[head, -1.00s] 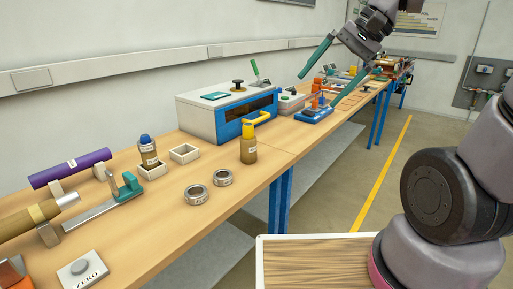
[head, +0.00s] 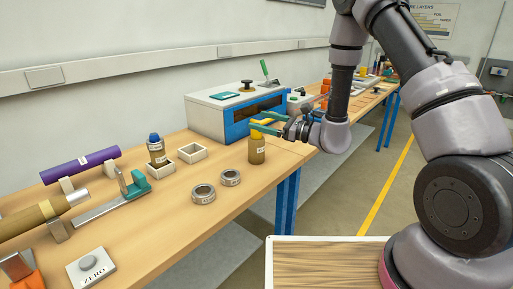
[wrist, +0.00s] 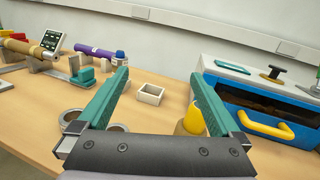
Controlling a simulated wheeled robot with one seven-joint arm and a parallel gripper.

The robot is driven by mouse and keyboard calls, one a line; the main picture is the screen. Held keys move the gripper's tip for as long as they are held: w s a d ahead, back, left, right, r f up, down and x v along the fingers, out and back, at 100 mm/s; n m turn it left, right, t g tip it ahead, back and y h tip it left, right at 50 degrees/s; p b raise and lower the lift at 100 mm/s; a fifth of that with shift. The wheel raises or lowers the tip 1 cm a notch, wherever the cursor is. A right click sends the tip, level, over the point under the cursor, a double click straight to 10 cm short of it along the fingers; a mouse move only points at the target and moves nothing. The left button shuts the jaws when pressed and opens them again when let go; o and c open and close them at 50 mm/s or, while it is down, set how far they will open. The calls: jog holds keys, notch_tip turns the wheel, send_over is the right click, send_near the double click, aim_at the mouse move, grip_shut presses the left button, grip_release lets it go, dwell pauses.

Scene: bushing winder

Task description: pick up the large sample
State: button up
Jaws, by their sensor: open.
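A brown labelled cylinder with a yellow top (head: 257,151) stands upright on the bench in front of the blue-fronted machine. A second brown labelled cylinder with a blue top (head: 157,153) stands in a white square holder. I cannot read which one is the large sample. My gripper (head: 257,121) is open and empty, its teal fingers just above the yellow-topped cylinder and pointing left. In the wrist view the yellow top (wrist: 189,122) shows between the fingers, close to the right finger, which partly hides it. The blue top (wrist: 120,56) is farther off there.
An empty white square holder (head: 193,151) sits beside the occupied one. Two metal rings (head: 203,194) lie near the front edge. The machine (head: 222,112) with its yellow handle (wrist: 265,125) is close on the right in the wrist view. A purple roll (head: 80,166) and a clamp are left.

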aim_at(262, 148)
jog(key=w+d+f+m+t+h, duration=0.1)
jog(key=f+m+t, duration=0.1)
jog(key=f, duration=0.3)
jog(key=w+d+f+m+t+h, duration=0.1)
jog(key=d+f+m+t+h, duration=0.1)
jog(key=f, duration=0.3)
jog(key=w+d+f+m+t+h, duration=0.1)
jog(key=f+m+h, duration=0.1)
jog(key=f, duration=0.2)
jog(key=shift+w+d+f+t, duration=0.3)
jog(key=shift+f+t, duration=0.1)
jog(key=shift+w+a+f, duration=0.15)
jog(key=shift+w+a, duration=0.05)
jog(key=shift+w, duration=0.1)
jog(key=x, duration=0.4)
jog(key=shift+w+a, duration=0.15)
jog(key=shift+w, duration=0.05)
jog(key=shift+f+x, duration=0.15)
jog(key=shift+x, duration=1.2)
jog(key=shift+f+x, duration=0.15)
jog(key=shift+x, duration=1.25)
grip_shut()
